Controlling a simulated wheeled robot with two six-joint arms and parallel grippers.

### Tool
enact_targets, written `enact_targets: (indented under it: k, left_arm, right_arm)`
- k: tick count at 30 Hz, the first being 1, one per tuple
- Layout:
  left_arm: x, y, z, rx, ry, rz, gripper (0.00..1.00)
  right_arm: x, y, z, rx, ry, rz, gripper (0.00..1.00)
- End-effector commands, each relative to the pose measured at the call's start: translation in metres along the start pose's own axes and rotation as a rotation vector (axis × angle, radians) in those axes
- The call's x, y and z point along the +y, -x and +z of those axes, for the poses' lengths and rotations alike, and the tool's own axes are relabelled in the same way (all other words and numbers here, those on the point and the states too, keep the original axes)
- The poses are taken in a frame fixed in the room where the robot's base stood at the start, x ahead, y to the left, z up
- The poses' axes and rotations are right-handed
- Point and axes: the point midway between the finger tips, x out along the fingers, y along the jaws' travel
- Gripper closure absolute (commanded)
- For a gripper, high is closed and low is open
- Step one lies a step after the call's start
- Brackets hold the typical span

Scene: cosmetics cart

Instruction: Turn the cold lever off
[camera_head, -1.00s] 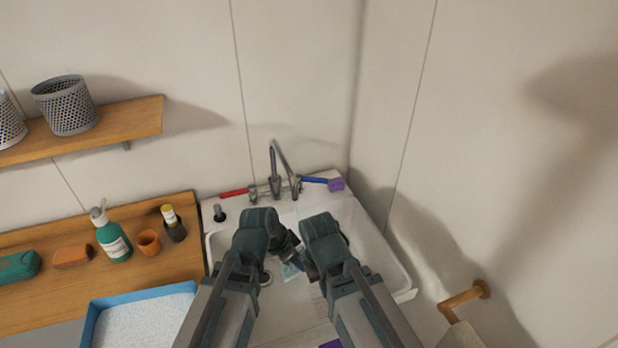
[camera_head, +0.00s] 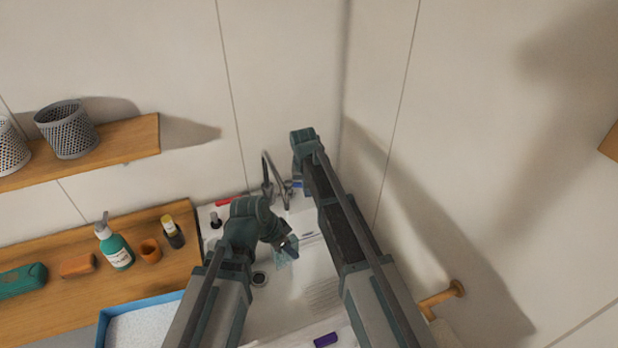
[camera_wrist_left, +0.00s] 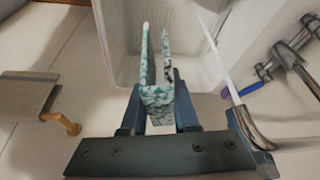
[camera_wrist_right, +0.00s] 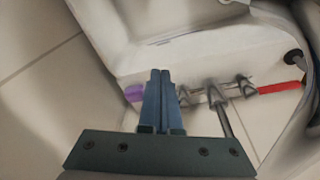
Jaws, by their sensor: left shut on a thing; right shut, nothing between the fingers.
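The cold lever's blue arm (camera_head: 298,184) shows only as a small patch beside my right arm in the head view. Its purple end (camera_wrist_right: 135,93) shows just left of my right fingertips in the right wrist view. My right gripper (camera_wrist_right: 160,75) is shut and empty, close to the lever; I cannot tell whether they touch. The red lever (camera_wrist_right: 283,87) is on the other side of the faucet (camera_head: 266,170). A pale stream falls from the spout (camera_wrist_left: 214,48). My left gripper (camera_head: 288,243) is shut on a teal-and-white speckled item (camera_wrist_left: 157,85) over the sink.
The white sink basin (camera_head: 310,262) lies below both arms. A wall stands close on the right, with a wooden peg (camera_head: 440,297).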

Motion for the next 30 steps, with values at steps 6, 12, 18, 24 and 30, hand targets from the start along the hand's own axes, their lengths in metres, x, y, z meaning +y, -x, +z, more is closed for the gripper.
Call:
enact_targets:
  k: [6, 12, 18, 24, 30]
  left_arm:
    - [0.0, 0.016, -0.007, 0.0, 0.0, 0.0, 1.0]
    - [0.0, 0.019, -0.008, 0.0, 0.0, 0.0, 1.0]
    - [0.0, 0.017, -0.007, 0.0, 0.0, 0.0, 1.0]
    - [0.0, 0.008, -0.003, 0.0, 0.0, 0.0, 1.0]
    - [0.0, -0.012, 0.005, 0.0, 0.0, 0.0, 1.0]
  right_arm:
    - [-0.001, 0.01, -0.061, 0.029, -0.08, -0.018, 1.0]
    - [-0.001, 0.011, -0.076, 0.038, -0.108, -0.024, 1.0]
    - [-0.001, 0.009, -0.075, 0.038, -0.11, -0.025, 1.0]
    - [-0.001, -0.002, -0.075, 0.038, -0.109, -0.025, 1.0]
    - [-0.002, -0.024, -0.076, 0.038, -0.109, -0.025, 1.0]
